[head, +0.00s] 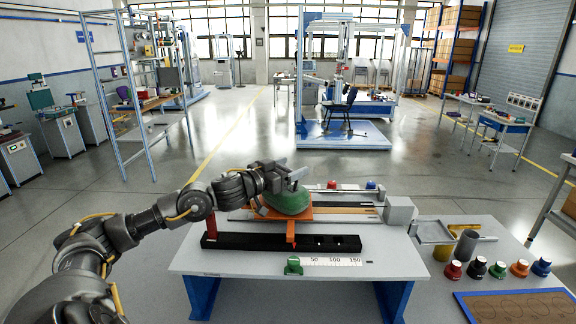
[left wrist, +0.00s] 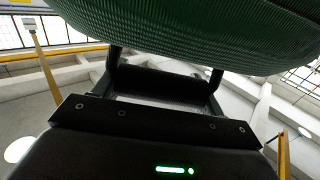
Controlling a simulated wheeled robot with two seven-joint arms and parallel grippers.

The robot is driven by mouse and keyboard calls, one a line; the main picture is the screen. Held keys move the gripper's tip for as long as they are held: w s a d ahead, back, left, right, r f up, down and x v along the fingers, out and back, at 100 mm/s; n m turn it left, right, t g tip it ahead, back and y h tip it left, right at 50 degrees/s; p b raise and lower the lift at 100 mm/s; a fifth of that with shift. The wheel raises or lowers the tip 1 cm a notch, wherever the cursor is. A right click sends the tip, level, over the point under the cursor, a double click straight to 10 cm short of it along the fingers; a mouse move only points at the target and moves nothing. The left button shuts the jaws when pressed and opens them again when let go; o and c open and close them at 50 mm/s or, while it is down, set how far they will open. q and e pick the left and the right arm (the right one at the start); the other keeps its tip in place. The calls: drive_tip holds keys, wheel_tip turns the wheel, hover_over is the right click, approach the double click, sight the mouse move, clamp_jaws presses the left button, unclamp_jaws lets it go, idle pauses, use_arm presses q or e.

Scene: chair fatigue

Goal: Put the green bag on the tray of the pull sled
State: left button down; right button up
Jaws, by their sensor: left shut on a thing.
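The green bag (head: 287,199) is at the orange tray of the pull sled (head: 291,228), in the middle of the grey table. My left gripper (head: 283,179) is over the bag from the upper left and shut on it. In the left wrist view the dark green woven bag (left wrist: 200,25) fills the top, close against the gripper. The bag covers much of the tray; I cannot tell whether its underside touches it. My right gripper is in neither view.
A black rail (head: 280,243) and a scale marked 50 to 150 (head: 332,261) lie in front of the sled. A grey block (head: 399,210) stands at its right. Several coloured weights (head: 498,269) and a grey cylinder (head: 466,246) stand further right.

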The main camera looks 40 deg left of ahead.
use_arm(q)
drive_tip(key=shift+r, duration=0.25)
drive_tip(key=c, duration=0.6)
unclamp_jaws()
drive_tip(key=shift+f, duration=0.3)
drive_tip(key=o, duration=0.4)
drive_tip(key=shift+s+r, duration=0.1)
drive_tip(key=shift+o, duration=0.2)
